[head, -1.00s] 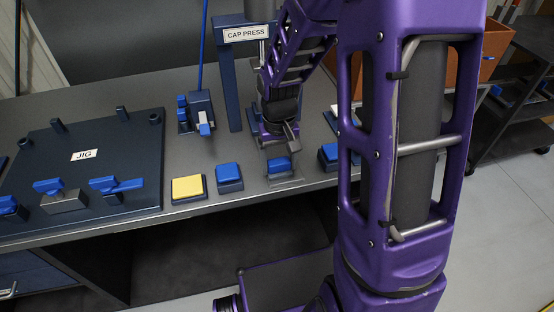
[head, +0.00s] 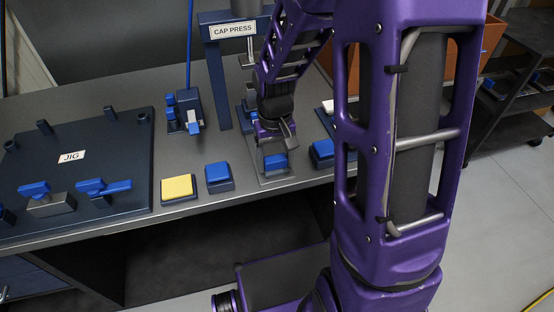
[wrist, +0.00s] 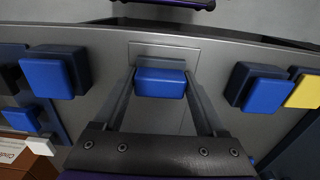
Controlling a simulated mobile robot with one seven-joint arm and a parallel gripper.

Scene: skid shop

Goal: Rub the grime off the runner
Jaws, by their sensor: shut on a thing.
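My gripper (head: 274,151) points down over the bench, with its fingers on either side of a blue block (head: 274,162). In the wrist view the fingers (wrist: 160,74) are shut on this blue block (wrist: 160,86). The block is over a flat grey metal plate (head: 278,181), which looks like the runner; it also shows in the wrist view (wrist: 165,51). Contact between block and plate is hard to tell. I cannot make out grime on the visible part of the plate; the block and fingers hide some of it.
A yellow pad (head: 178,187) and a blue pad (head: 218,175) stand left of the plate, and another blue pad (head: 321,152) stands right. The cap press (head: 217,85) rises behind. The jig board (head: 100,150) fills the bench's left. The bench's front edge is close.

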